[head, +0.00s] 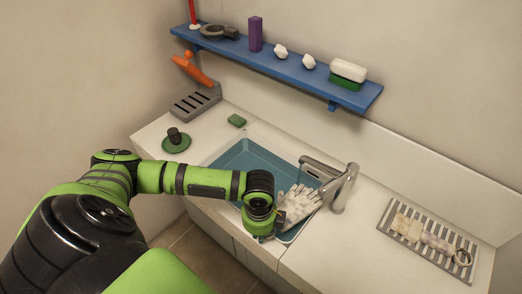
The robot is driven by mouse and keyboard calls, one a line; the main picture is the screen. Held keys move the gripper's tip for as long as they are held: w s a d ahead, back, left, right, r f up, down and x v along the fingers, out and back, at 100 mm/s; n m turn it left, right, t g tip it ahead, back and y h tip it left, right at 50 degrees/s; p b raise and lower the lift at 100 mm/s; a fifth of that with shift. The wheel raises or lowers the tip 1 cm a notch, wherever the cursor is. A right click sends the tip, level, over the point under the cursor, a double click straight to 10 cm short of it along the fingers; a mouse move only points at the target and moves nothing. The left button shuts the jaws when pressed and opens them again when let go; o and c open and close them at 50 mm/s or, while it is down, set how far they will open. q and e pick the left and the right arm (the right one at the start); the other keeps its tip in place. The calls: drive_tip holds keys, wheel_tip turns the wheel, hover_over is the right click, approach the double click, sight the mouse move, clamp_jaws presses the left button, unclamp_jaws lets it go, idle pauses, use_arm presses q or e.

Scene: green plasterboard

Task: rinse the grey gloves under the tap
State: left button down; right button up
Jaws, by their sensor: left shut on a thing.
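The grey gloves (301,204) hang over the right part of the blue sink basin (236,157), close to the tap. My left gripper (281,216) reaches in from the left and is shut on the gloves at their left edge. Its fingers are mostly hidden by my wrist. The silver tap (340,188) stands on the counter at the sink's right side, with its spout pointing left above the gloves. I cannot tell whether water is running. My right gripper is not in view.
A striped tray (393,238) with small things lies on the right counter. A green sponge (237,120), a green dish with a dark knob (176,142) and a grey slotted rack (196,102) stand behind and left. A blue shelf (270,65) holding several items runs along the wall.

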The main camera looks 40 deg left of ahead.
use_arm(q)
drive_tip(key=shift+w+a+f+b, duration=0.25)
drive_tip(key=shift+w+a+b, duration=0.25)
drive_tip(key=shift+w+a+f+b, duration=0.2)
drive_tip(key=shift+w+a+b, duration=0.3)
drive_tip(key=shift+w+a, duration=0.55)
drive_tip(key=shift+w+a+f, duration=0.2)
drive_tip(key=shift+w+a, duration=0.75)
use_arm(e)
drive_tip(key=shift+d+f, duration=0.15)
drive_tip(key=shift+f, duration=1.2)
use_arm(q)
drive_tip(key=shift+w+d, duration=0.15)
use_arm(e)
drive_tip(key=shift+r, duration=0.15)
use_arm(q)
drive_tip(key=shift+w+d, duration=0.3)
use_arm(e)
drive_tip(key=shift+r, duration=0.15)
use_arm(q)
drive_tip(key=shift+s+a+p, duration=0.1)
drive_tip(key=shift+p, duration=0.25)
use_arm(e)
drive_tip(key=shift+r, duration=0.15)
